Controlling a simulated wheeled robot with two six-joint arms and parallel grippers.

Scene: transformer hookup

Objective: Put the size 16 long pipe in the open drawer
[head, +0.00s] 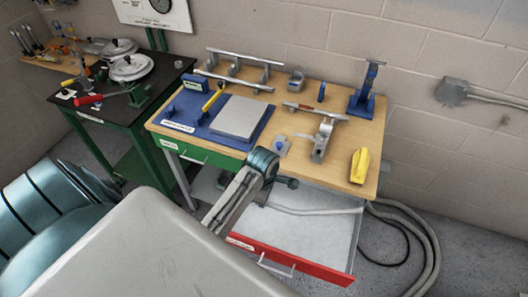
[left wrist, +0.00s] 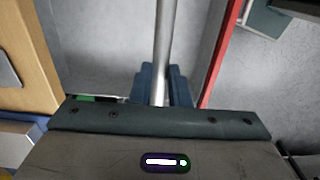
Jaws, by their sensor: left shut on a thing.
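A long grey pipe (head: 318,211) is over the open drawer (head: 305,229), extending to the right from my left gripper (head: 266,203). In the left wrist view the pipe (left wrist: 163,45) runs up between the blue fingers of my left gripper (left wrist: 164,88), which is shut on it. The drawer's pale floor (left wrist: 112,45) lies behind it and the red front (left wrist: 220,50) is to its right. I cannot tell whether the pipe touches the drawer floor. No size mark is readable. My arm hides part of the drawer's left side. My right gripper is not in view.
The wooden bench (head: 352,132) stands above the drawer, with a yellow tool (head: 359,166) near its right edge. A rack at the back holds pipes (head: 245,57). A green drawer (head: 205,155) is closed. Loose hoses (head: 425,235) lie on the floor at right.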

